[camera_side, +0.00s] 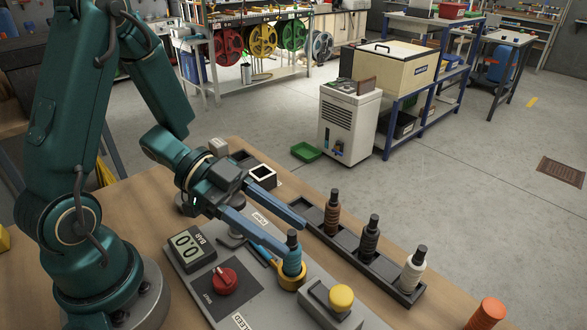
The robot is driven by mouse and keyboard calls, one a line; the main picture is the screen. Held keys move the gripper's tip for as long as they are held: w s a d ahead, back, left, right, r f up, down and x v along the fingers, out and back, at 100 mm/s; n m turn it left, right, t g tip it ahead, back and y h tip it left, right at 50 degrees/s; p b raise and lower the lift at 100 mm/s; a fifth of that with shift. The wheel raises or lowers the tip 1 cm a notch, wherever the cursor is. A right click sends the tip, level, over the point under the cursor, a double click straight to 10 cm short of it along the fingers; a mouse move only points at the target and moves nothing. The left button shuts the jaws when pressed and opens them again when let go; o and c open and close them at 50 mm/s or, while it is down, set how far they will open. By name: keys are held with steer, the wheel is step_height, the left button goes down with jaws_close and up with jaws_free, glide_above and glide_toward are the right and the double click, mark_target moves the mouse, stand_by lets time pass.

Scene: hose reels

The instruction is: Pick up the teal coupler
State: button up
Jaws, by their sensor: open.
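The teal coupler (292,262) stands upright in a yellow ring-shaped holder (293,283) on the grey panel, with a dark tip on top. My gripper (294,239) has two long blue fingers spread apart, reaching in from the left. In this view the coupler's upper part shows between the two fingertips, one to its left and one behind it to the upper right. Nothing is held. I cannot tell from this angle whether the fingers are level with the coupler or touch it.
A black rack (350,246) to the right holds brown (332,212), dark grey (370,238) and white (413,270) couplers. The grey panel (262,302) carries a pressure display (188,246), a red knob (224,280) and a yellow button (341,297). An orange cylinder (487,314) stands front right.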

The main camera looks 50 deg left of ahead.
mark_target(297, 242)
steer(key=shift+w+d+f, duration=0.1)
steer(key=shift+d+f, duration=0.15)
steer(key=shift+f, duration=0.05)
steer(key=shift+x, duration=2.25)
jaws_close()
